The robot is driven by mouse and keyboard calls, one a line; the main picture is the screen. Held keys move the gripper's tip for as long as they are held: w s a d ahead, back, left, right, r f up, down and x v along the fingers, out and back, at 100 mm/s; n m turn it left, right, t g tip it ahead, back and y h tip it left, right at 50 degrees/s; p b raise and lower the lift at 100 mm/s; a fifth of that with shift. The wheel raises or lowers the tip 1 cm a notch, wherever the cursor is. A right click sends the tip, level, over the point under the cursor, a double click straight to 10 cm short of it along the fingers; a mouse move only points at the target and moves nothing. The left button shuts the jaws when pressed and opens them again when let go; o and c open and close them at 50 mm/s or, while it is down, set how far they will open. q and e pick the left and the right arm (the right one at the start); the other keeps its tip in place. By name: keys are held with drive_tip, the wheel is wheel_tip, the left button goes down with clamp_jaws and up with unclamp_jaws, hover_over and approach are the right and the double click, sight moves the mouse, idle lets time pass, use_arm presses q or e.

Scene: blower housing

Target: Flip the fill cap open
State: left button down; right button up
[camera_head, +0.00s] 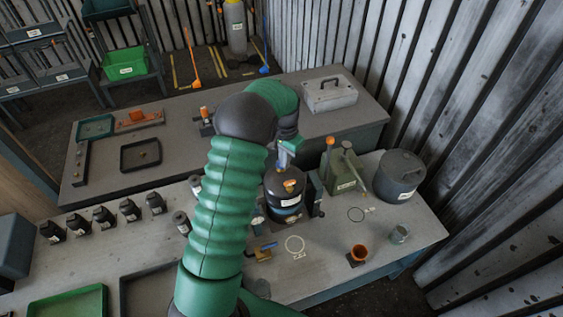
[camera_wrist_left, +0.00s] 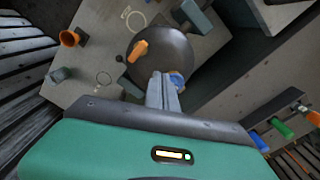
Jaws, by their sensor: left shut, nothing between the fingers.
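A dark round housing (camera_head: 285,208) stands on the near bench; its domed top also shows in the left wrist view (camera_wrist_left: 170,50). An orange lever-like part (camera_head: 291,185) sits on the dome, and it shows in the left wrist view (camera_wrist_left: 138,50). A small round blue-rimmed part (camera_wrist_left: 178,80) sits on the dome right beside my fingertips. I cannot tell which of these is the fill cap, or whether it is open. My left gripper (camera_head: 284,160) is above the housing's far side, its fingers (camera_wrist_left: 162,78) shut and empty. Contact is unclear. My right gripper is not in view.
A green can (camera_head: 344,176) and a grey lidded drum (camera_head: 399,178) stand right of the housing. Several dark bottles (camera_head: 104,217) line the left. A grey toolbox (camera_head: 330,94) sits behind.

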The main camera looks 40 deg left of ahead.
use_arm(q)
drive_tip(key=shift+d+f+b, duration=0.1)
drive_tip(key=shift+f+b, duration=0.25)
drive_tip(key=shift+f, duration=0.35)
drive_tip(key=shift+a+f+b, duration=0.2)
drive_tip(key=shift+f+b, duration=0.2)
drive_tip(key=shift+f, duration=0.55)
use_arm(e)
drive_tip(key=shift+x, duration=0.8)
use_arm(q)
drive_tip(key=shift+w+a+r, duration=0.15)
drive_tip(key=shift+w+a, duration=0.05)
drive_tip(key=shift+a, duration=0.1)
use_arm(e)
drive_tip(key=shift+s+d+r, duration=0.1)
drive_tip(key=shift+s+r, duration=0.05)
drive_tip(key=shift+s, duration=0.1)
